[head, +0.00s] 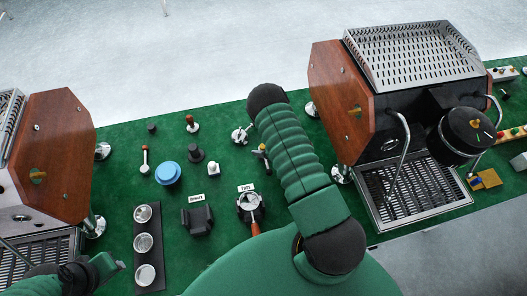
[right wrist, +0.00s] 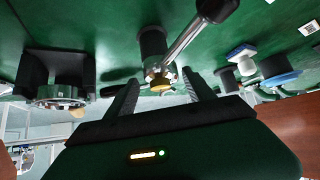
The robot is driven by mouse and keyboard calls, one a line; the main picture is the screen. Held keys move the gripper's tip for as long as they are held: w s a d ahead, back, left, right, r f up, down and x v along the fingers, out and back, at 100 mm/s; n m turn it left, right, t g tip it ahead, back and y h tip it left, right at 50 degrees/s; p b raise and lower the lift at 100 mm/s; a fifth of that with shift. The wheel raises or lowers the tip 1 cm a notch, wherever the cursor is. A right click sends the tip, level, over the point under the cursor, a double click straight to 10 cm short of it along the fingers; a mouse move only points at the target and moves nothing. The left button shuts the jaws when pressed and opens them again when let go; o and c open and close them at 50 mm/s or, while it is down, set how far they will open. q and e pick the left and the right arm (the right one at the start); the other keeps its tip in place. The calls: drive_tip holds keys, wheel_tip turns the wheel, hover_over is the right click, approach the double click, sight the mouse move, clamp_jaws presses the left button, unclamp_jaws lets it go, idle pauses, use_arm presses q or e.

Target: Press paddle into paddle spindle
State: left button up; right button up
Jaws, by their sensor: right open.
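In the right wrist view, a silver lever that looks like the paddle (right wrist: 188,38) has a black knob. Its brass fitting (right wrist: 158,84) is near a black cylinder. My right gripper (right wrist: 160,78) is open, its fingers on either side of the brass fitting with gaps visible; I cannot tell whether they touch it. In the head view my right arm hides most of this gripper. Brass fittings, possibly paddle spindles, show on the left machine's wooden side (head: 38,177) and the right machine's (head: 355,111). A green and black part, apparently my left gripper (head: 82,272), is at the lower left; its jaws are unclear.
The green mat (head: 122,135) holds a blue round object (head: 168,173), a black stand (head: 198,220), a portafilter (head: 250,207) and a black strip with several round metal pieces (head: 142,243). The right espresso machine (head: 330,80) stands close beside my right arm.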

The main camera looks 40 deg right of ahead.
drive_tip(key=shift+w+d+f, duration=0.1)
drive_tip(key=shift+w+f, duration=0.15)
drive_tip(key=shift+r, duration=0.1)
clamp_jaws()
drive_tip(key=shift+r, duration=0.1)
